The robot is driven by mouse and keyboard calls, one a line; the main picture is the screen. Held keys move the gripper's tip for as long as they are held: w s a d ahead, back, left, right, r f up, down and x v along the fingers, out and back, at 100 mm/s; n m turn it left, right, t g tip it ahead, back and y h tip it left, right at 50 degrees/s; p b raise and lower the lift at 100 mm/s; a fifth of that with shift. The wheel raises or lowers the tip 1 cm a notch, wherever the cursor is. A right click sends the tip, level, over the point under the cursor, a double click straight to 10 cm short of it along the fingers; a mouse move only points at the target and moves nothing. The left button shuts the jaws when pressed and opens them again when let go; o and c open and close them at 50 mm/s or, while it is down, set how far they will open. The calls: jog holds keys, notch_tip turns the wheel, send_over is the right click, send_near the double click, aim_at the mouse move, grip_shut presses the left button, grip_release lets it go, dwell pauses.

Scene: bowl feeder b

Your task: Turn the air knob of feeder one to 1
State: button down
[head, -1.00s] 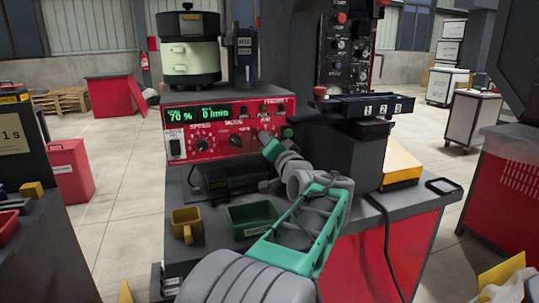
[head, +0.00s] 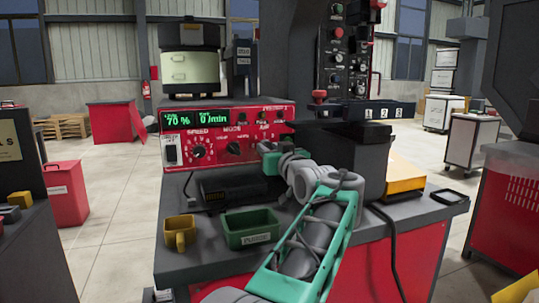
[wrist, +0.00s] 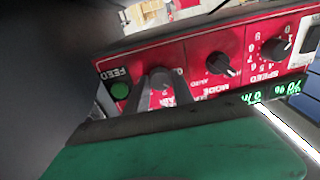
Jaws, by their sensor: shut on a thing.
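The red control panel (head: 200,137) of the feeder faces me, its green display reading 70 % and 0/min. Its speed knob (head: 198,151) and mode knob (head: 233,148) are in plain view. My gripper (head: 270,152) is at the panel's right side and covers the air knob in the head view. In the wrist view, where the panel is upside down, the air knob (wrist: 161,76) is between the two dark fingers of my gripper (wrist: 160,92), which are shut on it. Its pointer and scale are mostly hidden, so I cannot read its setting.
In the wrist view, the green FEED button (wrist: 121,90) is close beside the fingers. A green bin (head: 252,229) and a yellow cup (head: 180,233) stand on the bench below the panel. A dark rail numbered 1, 2, 3 (head: 372,112) is right of the panel.

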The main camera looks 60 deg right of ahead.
dwell(0.3)
jog(key=c, duration=1.1)
grip_release()
jog(key=p+v, duration=0.1)
jog(key=v, duration=0.7)
